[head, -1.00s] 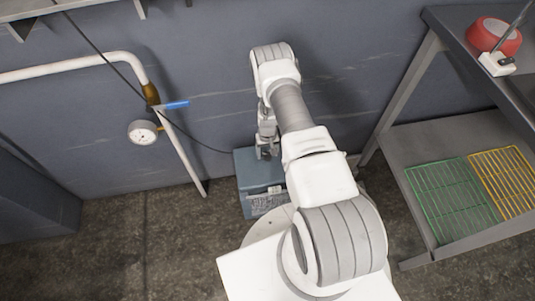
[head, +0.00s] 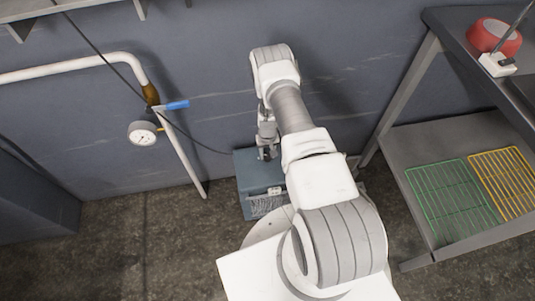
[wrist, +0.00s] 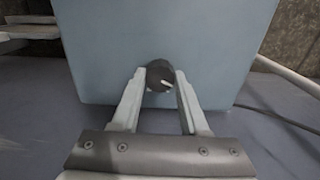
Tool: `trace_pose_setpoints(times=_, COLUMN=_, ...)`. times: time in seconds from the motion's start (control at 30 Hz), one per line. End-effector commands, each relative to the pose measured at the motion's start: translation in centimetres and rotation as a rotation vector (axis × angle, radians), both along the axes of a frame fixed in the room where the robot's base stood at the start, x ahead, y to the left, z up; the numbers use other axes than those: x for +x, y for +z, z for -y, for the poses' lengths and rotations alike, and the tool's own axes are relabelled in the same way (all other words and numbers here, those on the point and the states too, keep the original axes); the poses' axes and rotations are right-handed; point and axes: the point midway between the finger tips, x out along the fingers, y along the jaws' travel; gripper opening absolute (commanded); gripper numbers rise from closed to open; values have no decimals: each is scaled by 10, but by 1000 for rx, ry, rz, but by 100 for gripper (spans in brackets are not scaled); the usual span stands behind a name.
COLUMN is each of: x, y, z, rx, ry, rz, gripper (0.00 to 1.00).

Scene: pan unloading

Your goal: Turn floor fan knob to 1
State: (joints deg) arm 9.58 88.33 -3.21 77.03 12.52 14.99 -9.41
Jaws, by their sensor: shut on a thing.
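The floor fan (head: 248,180) is a blue-grey box on the floor against the wall in the head view, with a grille on its front. Its flat top face (wrist: 215,35) fills much of the wrist view. The dark round knob (wrist: 160,76) has a small white mark pointing toward the lower right. My gripper (wrist: 158,80) is shut on the knob, one finger on each side of it. In the head view my gripper (head: 266,152) reaches down to the top of the fan. I cannot read any numbers around the knob.
A metal shelf (head: 400,150) at the right carries a green rack (head: 450,200) and a yellow rack (head: 508,180). A white pipe (head: 75,67) with a gauge (head: 143,133) and a blue-handled valve (head: 177,104) stands left of the fan. A dark cable runs to the fan.

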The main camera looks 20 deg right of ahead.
Motion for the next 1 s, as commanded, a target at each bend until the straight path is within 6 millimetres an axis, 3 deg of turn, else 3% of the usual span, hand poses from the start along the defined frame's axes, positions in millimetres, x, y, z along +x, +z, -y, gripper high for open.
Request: trace_pose_setpoints(times=1.0, x=2, y=-1, z=0, rx=-1, ry=-680, rz=4, gripper=0)
